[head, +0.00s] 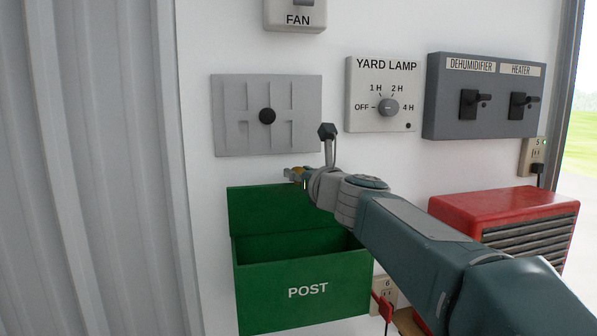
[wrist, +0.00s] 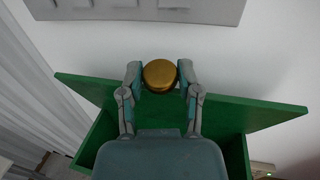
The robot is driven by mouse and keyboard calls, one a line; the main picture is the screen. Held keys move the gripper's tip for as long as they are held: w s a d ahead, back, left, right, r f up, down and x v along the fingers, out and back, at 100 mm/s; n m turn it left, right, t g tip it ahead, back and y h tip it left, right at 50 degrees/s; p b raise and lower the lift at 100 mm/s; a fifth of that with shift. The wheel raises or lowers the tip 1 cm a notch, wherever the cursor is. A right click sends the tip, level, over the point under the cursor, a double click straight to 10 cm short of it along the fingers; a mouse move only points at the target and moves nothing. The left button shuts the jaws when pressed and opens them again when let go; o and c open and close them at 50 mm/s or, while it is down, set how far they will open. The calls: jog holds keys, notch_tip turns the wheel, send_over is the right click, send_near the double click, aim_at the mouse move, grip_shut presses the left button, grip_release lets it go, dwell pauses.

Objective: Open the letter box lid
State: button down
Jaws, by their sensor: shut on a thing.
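The green letter box (head: 304,293), marked POST, hangs on the white wall in the head view. Its lid (head: 262,210) is raised and stands up at the back, and the dark opening shows below it. My gripper (head: 297,174) is at the top edge of the lid. In the wrist view my gripper (wrist: 160,77) has a finger on each side of a round brass knob (wrist: 160,73) and is shut on it. The lid (wrist: 240,108) also shows there behind the fingers. My arm hides the lid's right part in the head view.
A grey gear-gate plate (head: 236,133) with a black knob is above the letter box. A lever (head: 328,145) and the yard lamp dial panel (head: 372,75) are close to my wrist. A red heater (head: 500,210) stands at right.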

jog(key=shift+f, duration=0.15)
jog(key=shift+c, duration=1.5)
grip_release()
jog(key=shift+a, duration=0.1)
jog(key=v, duration=1.2)
